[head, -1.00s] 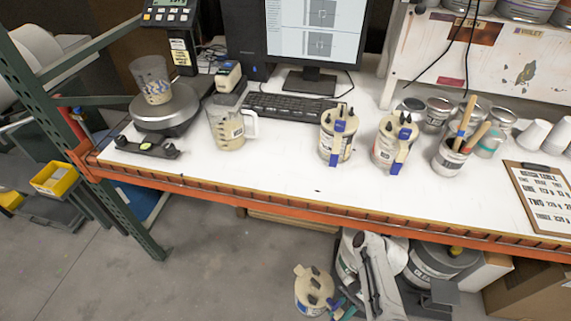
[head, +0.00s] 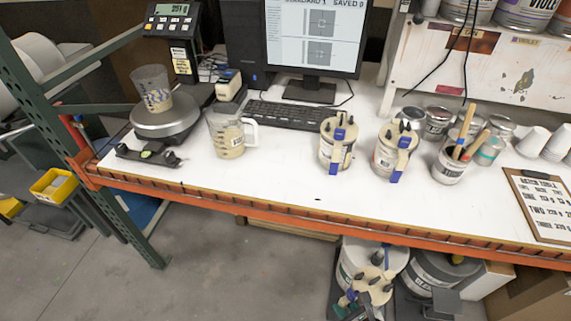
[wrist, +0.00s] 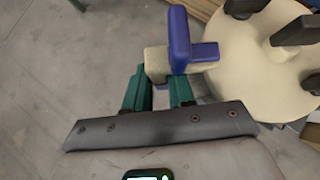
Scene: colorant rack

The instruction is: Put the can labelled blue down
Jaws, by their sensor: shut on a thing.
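My gripper (wrist: 160,92) has its green fingers closed on a cream block at the side of a can's cream lid (wrist: 250,55). A blue lever stands on that block, and dark knobs show on the lid. In the head view the held can's lid (head: 368,286) is low in front of the bench, below its front edge. Its body and label are hidden, so I cannot read its colour name. My gripper (head: 347,302) is small and partly hidden there. Two similar cans with cream lids and blue levers, the left can (head: 335,150) and the right can (head: 391,155), stand on the bench.
The white bench top (head: 290,180) has clear room along its front, behind an orange front beam (head: 300,231). A measuring jug (head: 228,135), a scale (head: 165,118), a brush pot (head: 450,163) and a clipboard (head: 535,205) stand there. Large pails (head: 440,268) sit under the bench.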

